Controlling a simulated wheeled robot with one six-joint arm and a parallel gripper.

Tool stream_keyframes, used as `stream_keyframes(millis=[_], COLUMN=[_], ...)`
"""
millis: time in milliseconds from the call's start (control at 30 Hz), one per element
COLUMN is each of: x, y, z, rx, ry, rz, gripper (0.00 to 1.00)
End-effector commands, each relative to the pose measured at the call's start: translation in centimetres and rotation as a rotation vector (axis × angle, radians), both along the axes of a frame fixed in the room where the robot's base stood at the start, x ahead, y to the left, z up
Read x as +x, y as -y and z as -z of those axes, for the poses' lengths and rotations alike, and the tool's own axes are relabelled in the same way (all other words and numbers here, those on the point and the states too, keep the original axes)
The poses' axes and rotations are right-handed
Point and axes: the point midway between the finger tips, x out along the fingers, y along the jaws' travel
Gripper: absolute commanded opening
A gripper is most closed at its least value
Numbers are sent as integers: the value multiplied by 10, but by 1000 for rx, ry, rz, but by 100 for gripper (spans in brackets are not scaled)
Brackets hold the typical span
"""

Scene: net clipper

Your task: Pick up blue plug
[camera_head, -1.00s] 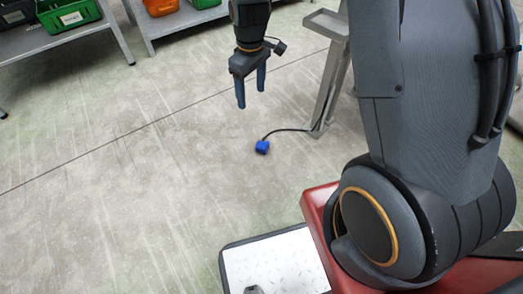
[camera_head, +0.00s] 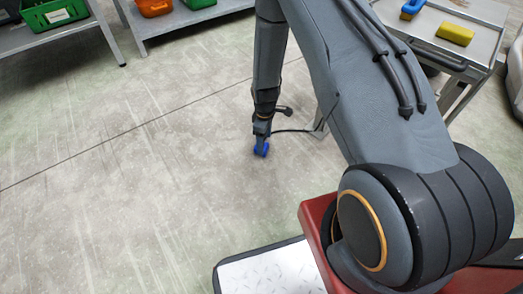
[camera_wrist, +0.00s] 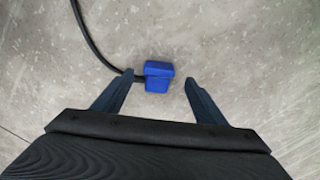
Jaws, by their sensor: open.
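The blue plug (camera_head: 261,151) lies on the floor at the end of a black cable (camera_head: 290,131). My gripper (camera_head: 261,145) is directly over it in the head view and partly hides it. In the wrist view the blue plug (camera_wrist: 158,76) sits between the tips of my two open fingers (camera_wrist: 160,78), nearer the left one. The cable (camera_wrist: 90,36) curves from the plug's left side up to the top left. The left fingertip is close to the cable where it meets the plug. The right finger stands clear of the plug.
A grey metal stand (camera_head: 322,120) is just right of the plug. A cart (camera_head: 470,30) with a yellow block (camera_head: 455,34) stands at the upper right. Shelves with a green bin (camera_head: 55,14) and an orange bin (camera_head: 154,7) are at the upper left. The floor to the left is clear.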

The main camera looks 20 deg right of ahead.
Motion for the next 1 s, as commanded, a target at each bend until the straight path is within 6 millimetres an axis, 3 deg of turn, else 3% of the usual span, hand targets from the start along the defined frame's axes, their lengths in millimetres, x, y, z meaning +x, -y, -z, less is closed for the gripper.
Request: stream_keyframes(millis=[433, 733, 1000], x=[2, 2, 2], y=[1, 1, 1], z=[47, 50, 50], rx=[1, 1, 1], ry=[-2, 0, 0], rz=[1, 1, 1], gripper=[66, 66, 22])
